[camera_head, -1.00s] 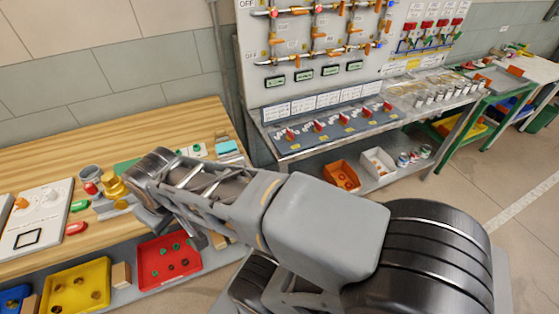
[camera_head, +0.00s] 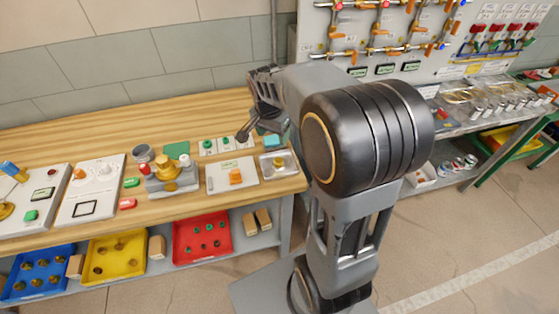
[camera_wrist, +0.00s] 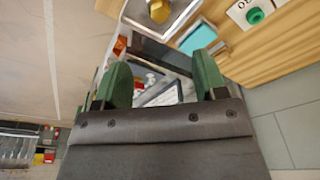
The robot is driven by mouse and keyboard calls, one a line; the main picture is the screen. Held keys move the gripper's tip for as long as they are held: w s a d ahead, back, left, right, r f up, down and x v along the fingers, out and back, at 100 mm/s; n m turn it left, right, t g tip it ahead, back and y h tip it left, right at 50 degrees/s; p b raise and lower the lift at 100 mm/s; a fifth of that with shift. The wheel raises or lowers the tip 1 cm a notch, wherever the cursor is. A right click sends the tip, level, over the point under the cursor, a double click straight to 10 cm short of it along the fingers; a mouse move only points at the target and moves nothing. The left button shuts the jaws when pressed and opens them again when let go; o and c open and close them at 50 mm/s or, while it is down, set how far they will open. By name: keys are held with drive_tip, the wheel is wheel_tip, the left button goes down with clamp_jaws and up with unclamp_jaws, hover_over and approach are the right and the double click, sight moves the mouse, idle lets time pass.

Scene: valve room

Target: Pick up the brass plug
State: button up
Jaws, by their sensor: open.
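A small brass piece, which looks like the brass plug (camera_head: 279,161), sits in a shallow metal tray (camera_head: 289,173) at the right end of the wooden bench. The brass plug also shows at the top of the wrist view (camera_wrist: 159,11), in the metal tray's corner, ahead of the fingers. My gripper (camera_head: 251,115) is raised above and behind the tray, partly hidden by my own arm. In the wrist view my gripper's two green fingers (camera_wrist: 163,80) are wide apart with nothing between them.
A teal block (camera_wrist: 198,37) lies beside the tray. A white panel with an orange knob (camera_head: 235,177) stands left of the tray, and a brass valve fixture (camera_head: 168,173) farther left. Red (camera_head: 201,238), yellow (camera_head: 115,256) and blue bins (camera_head: 38,273) sit on the lower shelf.

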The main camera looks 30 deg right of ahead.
drive_tip(key=m, duration=0.1)
hover_over(278, 160)
drive_tip(key=f, duration=0.7)
drive_tip(key=shift+s+a+f+p, duration=0.15)
drive_tip(key=shift+a+f+p, duration=0.15)
drive_tip(key=shift+a+f, duration=0.1)
drive_tip(key=shift+d+f+p, duration=0.2)
drive_tip(key=shift+f+p, duration=0.15)
drive_tip(key=shift+f, duration=1.25)
drive_tip(key=shift+d+f+p, duration=0.2)
drive_tip(key=shift+f+p, duration=0.1)
drive_tip(key=shift+f, duration=1.3)
drive_tip(key=shift+c, duration=0.3)
drive_tip(key=c, duration=1)
